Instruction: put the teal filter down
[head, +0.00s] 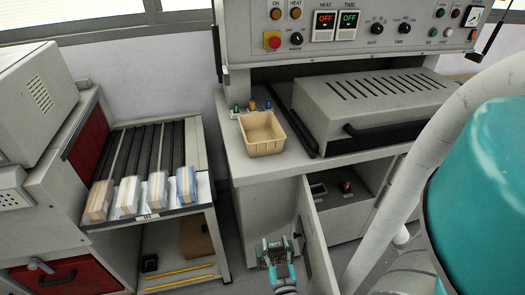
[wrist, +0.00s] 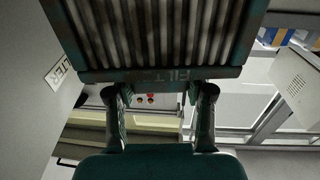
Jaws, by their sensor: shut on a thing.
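The teal filter (head: 272,250) is a framed block with pale ribbed pleats. In the wrist view the filter (wrist: 155,40) fills the upper middle, with worn lettering on its near edge. My gripper (wrist: 158,92) is shut on this edge, one finger at each side. In the head view my gripper (head: 280,268) holds the filter low at the bottom centre, in front of the counter and beside the open cabinet door. I see no surface touching the filter from below. Its far side is hidden.
A beige bin (head: 262,148) stands on the counter (head: 236,160) left of a vented grey machine (head: 370,105). The open cabinet door (head: 317,245) is close right of my gripper. A roller table (head: 150,150) with several wrapped stacks stands left.

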